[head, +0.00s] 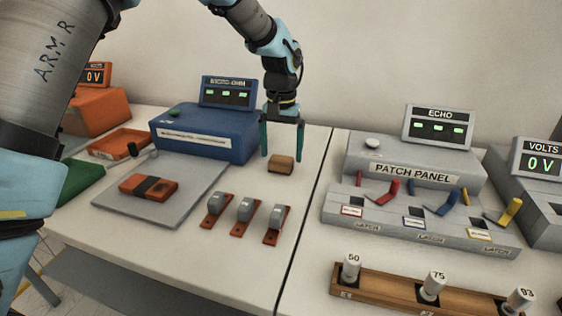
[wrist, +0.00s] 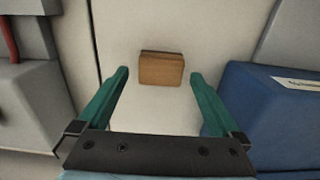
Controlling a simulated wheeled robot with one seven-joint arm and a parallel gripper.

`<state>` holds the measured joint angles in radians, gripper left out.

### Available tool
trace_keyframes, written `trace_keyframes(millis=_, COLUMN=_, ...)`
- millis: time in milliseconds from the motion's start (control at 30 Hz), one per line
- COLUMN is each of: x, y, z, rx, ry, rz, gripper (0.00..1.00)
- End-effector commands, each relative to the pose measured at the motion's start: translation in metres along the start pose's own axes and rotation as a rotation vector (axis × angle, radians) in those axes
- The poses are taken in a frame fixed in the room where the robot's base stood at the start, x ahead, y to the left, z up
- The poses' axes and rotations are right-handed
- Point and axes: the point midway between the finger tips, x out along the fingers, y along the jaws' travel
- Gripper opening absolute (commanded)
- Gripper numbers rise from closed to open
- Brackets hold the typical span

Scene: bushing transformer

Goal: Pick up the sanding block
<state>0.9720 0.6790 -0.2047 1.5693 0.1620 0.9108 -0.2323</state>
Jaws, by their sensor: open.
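The sanding block (head: 281,165) is a small tan-brown block with a darker edge. It lies on the white table, right of the blue device. In the wrist view the sanding block (wrist: 162,69) shows beyond the fingertips, between their lines and nearer the middle. My gripper (head: 283,157) has two green fingers pointing down above the block, spread apart. In the wrist view my gripper (wrist: 159,76) is open, with nothing between its fingers. The fingers do not appear to touch the block.
A blue device (head: 206,135) stands close left of the block. The grey patch panel (head: 420,170) stands to the right, past a table seam. Several orange-based grey switches (head: 244,211) sit in front. A grey plate (head: 195,200) bears an orange-brown block (head: 148,187). Bare table surrounds the sanding block.

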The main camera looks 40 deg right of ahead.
Motion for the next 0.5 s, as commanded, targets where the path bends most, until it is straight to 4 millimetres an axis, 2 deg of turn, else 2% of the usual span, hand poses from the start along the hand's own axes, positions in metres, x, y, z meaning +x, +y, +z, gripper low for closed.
trace_keyframes(millis=200, x=0.027, y=-0.001, z=0.0, rx=0.001, ry=-0.001, rz=-0.001, gripper=1.0)
trace_keyframes(millis=500, x=0.032, y=-0.001, z=0.0, rx=0.0, ry=0.001, rz=-0.001, gripper=0.99)
